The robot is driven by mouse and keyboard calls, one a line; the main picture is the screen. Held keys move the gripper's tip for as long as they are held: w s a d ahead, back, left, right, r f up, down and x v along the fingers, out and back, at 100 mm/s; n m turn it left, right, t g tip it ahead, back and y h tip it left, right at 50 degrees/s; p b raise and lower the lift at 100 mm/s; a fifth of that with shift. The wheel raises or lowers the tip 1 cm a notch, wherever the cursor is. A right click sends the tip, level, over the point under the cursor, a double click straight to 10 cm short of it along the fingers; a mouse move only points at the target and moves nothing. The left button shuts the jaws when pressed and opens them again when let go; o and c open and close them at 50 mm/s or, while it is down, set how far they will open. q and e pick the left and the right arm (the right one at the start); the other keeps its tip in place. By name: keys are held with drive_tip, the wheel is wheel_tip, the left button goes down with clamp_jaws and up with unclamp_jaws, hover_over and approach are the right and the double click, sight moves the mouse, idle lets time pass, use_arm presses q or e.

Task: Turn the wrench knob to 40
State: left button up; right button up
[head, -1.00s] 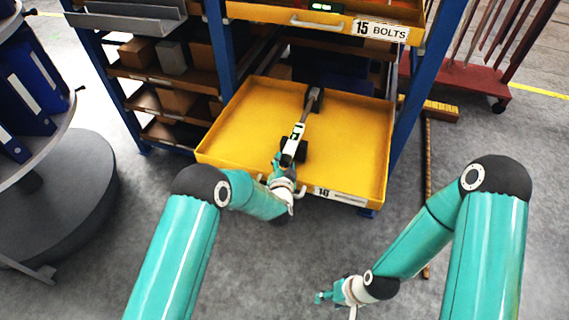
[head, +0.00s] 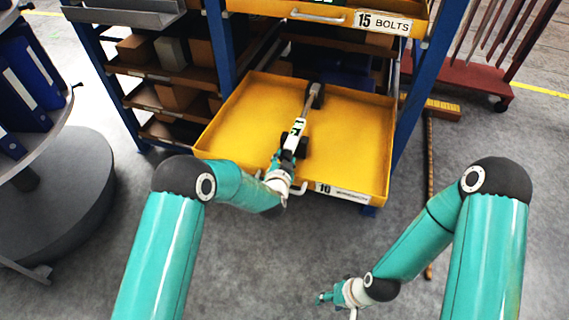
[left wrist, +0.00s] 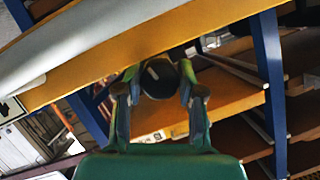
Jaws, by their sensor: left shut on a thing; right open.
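The wrench (head: 305,110) lies slantwise over the open yellow drawer (head: 235,120). Its far end rests by a dark block, and a second dark block is under its near part. A white and green marked section (head: 297,129) shows on the wrench; I cannot read a value there. My left gripper (head: 281,163) is at the wrench's near end, above the drawer's front edge. In the left wrist view its fingers are shut on either side of the dark round knob (left wrist: 158,77). My right gripper (head: 322,298) is open and empty, low over the floor.
The drawer's front has a handle (head: 298,188) close to my left gripper. A closed upper drawer marked 15 BOLTS (head: 340,20) sits above. Blue rack posts (head: 220,50) flank the drawer. A round stand (head: 70,200) is at the left. Grey floor in front is clear.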

use_arm(q)
drive_tip(key=n+h+b, duration=0.1)
drive_tip(key=n+b, duration=0.1)
drive_tip(key=b, duration=0.3)
drive_tip(key=n+g+h+b, duration=0.1)
drive_tip(key=n+b, duration=0.1)
drive_tip(key=b, duration=0.3)
drive_tip(key=n+h+b, duration=0.2)
drive_tip(key=b, duration=0.3)
drive_tip(key=shift+a+f+g, duration=0.15)
drive_tip(key=shift+f+g, duration=0.15)
drive_tip(key=shift+f, duration=0.1)
drive_tip(key=shift+r+n+b, duration=0.1)
drive_tip(key=shift+n+b, duration=0.3)
drive_tip(key=shift+b, duration=0.15)
drive_tip(key=shift+w+r+n+h, duration=0.1)
drive_tip(key=shift+r+n+h, duration=0.1)
drive_tip(key=shift+n+h, duration=0.35)
drive_tip(key=shift+r+n+h, duration=0.1)
drive_tip(key=shift+n+h, duration=0.45)
drive_tip(key=shift+n, duration=0.2)
drive_tip(key=o, duration=0.9)
